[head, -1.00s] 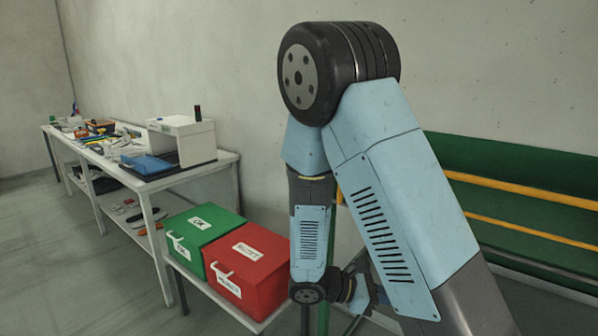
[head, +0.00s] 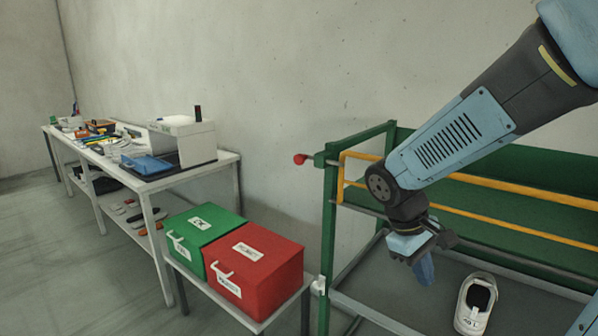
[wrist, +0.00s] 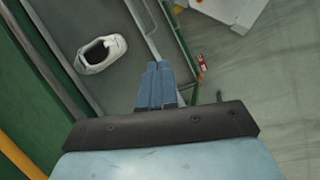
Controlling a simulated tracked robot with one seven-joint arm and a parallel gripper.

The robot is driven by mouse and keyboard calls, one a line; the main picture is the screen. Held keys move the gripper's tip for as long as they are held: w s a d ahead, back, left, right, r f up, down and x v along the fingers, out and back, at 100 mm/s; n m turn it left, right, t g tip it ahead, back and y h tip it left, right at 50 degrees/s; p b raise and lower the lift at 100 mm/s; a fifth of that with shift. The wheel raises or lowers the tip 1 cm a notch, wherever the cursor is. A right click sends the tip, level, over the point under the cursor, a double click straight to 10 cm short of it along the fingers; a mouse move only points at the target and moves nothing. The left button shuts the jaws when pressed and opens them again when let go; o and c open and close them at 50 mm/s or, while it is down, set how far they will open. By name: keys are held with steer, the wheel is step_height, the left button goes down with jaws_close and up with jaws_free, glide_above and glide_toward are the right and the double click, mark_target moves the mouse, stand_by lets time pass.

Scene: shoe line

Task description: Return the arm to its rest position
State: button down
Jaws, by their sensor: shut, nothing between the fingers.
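My arm reaches in from the upper right of the head view, and my gripper (head: 424,270) hangs at its end, pointing down. The gripper is shut and holds nothing. It is above the grey surface inside the green frame, left of a white shoe (head: 475,304) with a dark opening. In the wrist view the closed blue fingers (wrist: 157,84) show in the middle, and the white shoe (wrist: 100,53) lies apart from them to the upper left.
A green frame (head: 330,225) with yellow rails (head: 480,209) stands close around my gripper. A green box (head: 207,230) and a red box (head: 262,270) sit on a low table to the left. A long workbench (head: 205,168) with a blue tray (head: 147,164) runs along the wall.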

steer(key=s+r+m+t+y, duration=0.4)
steer(key=s+r+m+t, duration=0.1)
steer(key=r, duration=0.7)
steer(key=shift+s+a+r+m+t, duration=0.15)
steer(key=shift+a+r+m+t, duration=0.2)
steer(key=shift+m+t, duration=0.35)
steer(key=c, duration=1.8)
jaws_free()
